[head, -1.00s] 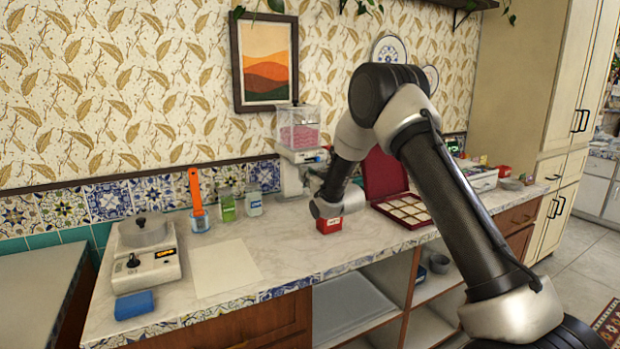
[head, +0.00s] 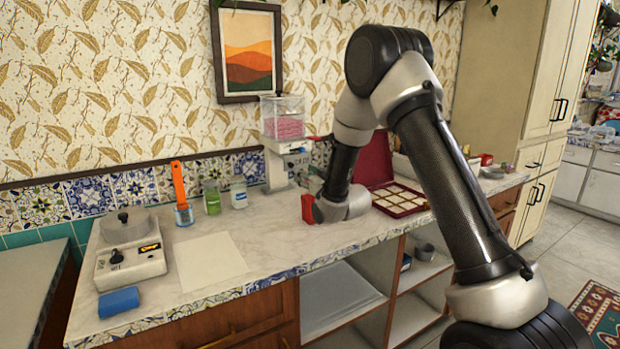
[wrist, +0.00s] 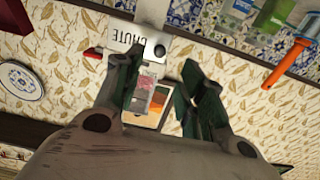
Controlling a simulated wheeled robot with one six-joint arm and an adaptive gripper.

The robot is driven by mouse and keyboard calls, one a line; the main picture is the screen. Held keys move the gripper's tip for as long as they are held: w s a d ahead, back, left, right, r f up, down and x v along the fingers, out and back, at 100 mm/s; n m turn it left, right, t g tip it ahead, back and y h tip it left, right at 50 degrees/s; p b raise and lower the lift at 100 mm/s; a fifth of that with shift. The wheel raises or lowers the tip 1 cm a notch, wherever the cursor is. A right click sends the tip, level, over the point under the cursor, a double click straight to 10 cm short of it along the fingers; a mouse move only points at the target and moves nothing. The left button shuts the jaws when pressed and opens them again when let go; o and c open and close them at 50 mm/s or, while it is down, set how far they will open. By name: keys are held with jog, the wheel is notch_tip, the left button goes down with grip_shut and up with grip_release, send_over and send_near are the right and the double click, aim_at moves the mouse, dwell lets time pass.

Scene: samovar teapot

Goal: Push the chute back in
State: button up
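The dispenser (head: 285,150) stands at the back of the counter, white, with a clear hopper of pink contents (head: 283,118) on top. In the wrist view, which is turned over, a white part lettered CHUTE (wrist: 128,38) shows just beyond my fingers, with a dark round spot beside it. I cannot tell how far the chute sticks out. My gripper (wrist: 165,85) has its two dark green fingers apart, with nothing seen held between them. It looks towards the dispenser, and contact with the chute cannot be made out. In the head view my wrist hides the gripper.
A small red box (head: 308,209) stands beside my wrist. An open red case (head: 400,213) lies to the right. Jars (head: 238,193), an orange-handled tool (head: 180,190) and a scale-like device (head: 130,250) stand left.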

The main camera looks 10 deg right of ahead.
jog(key=v, duration=0.2)
jog(key=shift+s+d, duration=0.15)
jog(key=shift+s, duration=0.25)
jog(key=s+d+r+m+g+h, duration=0.1)
jog(key=s+d+r+g+h, duration=0.15)
jog(key=s+d+r, duration=0.35)
jog(key=s+d+r+m+g+h, duration=0.1)
jog(key=s+d+r+g+h, duration=0.2)
jog(key=s, duration=0.4)
jog(key=s+d+g, duration=0.2)
jog(key=s, duration=0.9)
jog(key=s+d+m+g, duration=0.1)
jog(key=s+d+g, duration=0.1)
jog(key=s, duration=0.9)
jog(key=s+d+g, duration=0.2)
jog(key=s+g, duration=0.1)
jog(key=s, duration=0.9)
jog(key=shift+d+m, duration=0.3)
jog(key=shift+d, duration=0.1)
jog(key=shift+f+g, duration=0.1)
jog(key=shift+g, duration=0.15)
